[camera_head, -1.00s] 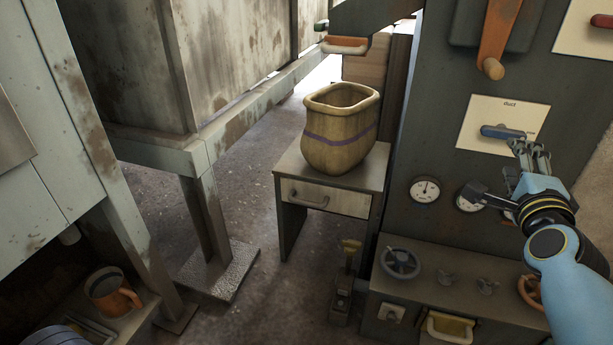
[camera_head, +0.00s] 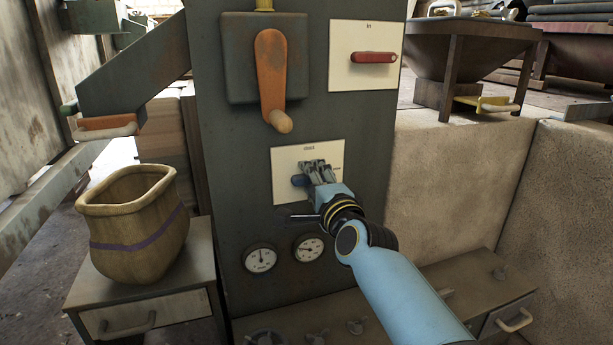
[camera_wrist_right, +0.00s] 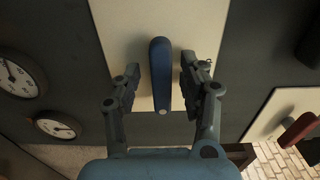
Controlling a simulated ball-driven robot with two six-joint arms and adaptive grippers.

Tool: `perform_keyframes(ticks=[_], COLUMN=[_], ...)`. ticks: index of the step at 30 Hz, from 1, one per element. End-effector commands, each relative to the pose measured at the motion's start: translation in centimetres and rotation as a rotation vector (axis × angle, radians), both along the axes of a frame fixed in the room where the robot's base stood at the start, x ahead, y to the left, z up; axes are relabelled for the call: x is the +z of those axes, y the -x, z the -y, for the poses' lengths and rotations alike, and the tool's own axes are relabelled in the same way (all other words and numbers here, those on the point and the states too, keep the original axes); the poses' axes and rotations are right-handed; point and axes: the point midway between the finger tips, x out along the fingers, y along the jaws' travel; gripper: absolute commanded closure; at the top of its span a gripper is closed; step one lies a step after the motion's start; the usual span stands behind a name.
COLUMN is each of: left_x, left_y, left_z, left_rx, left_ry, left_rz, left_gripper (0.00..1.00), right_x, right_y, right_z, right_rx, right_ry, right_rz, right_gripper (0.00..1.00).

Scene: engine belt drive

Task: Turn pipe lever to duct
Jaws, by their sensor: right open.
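The blue lever (camera_head: 299,181) sits on a white panel (camera_head: 284,160) with a small label along its top edge, on the dark grey cabinet. In the head view my right gripper (camera_head: 318,170) is at this panel and hides most of the lever. In the right wrist view the blue lever (camera_wrist_right: 160,70) lies between the two fingers of my open right gripper (camera_wrist_right: 159,66). A gap shows on each side of it, so the fingers do not appear to grip it. My left gripper is not in view.
A red lever (camera_head: 373,57) on another white panel is up to the right. An orange crank handle (camera_head: 271,75) hangs above the blue lever's panel. Two gauges (camera_head: 261,258) are below. A clay-coloured pot (camera_head: 135,235) stands on a small cabinet at left.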

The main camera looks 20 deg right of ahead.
Motion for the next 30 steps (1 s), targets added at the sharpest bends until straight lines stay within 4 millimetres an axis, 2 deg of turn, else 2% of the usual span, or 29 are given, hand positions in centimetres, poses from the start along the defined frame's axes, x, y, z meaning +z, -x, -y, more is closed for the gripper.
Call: perform_keyframes(ticks=[7,15,17,30], left_x=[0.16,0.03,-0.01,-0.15], left_y=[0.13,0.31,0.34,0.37], left_z=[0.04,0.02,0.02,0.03], left_rx=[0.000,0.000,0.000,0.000], left_ry=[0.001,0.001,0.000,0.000], left_rz=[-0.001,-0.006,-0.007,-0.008], left_gripper=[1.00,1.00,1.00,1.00], right_x=[0.04,0.02,0.01,-0.12], right_y=[-0.01,-0.01,0.00,0.02], right_z=[0.01,0.00,0.00,-0.02], right_rx=[0.000,0.000,0.000,0.000], right_ry=[0.000,0.000,0.000,0.068], right_rz=[0.000,0.000,0.000,0.000], right_gripper=[0.59,0.94,1.00,1.00])
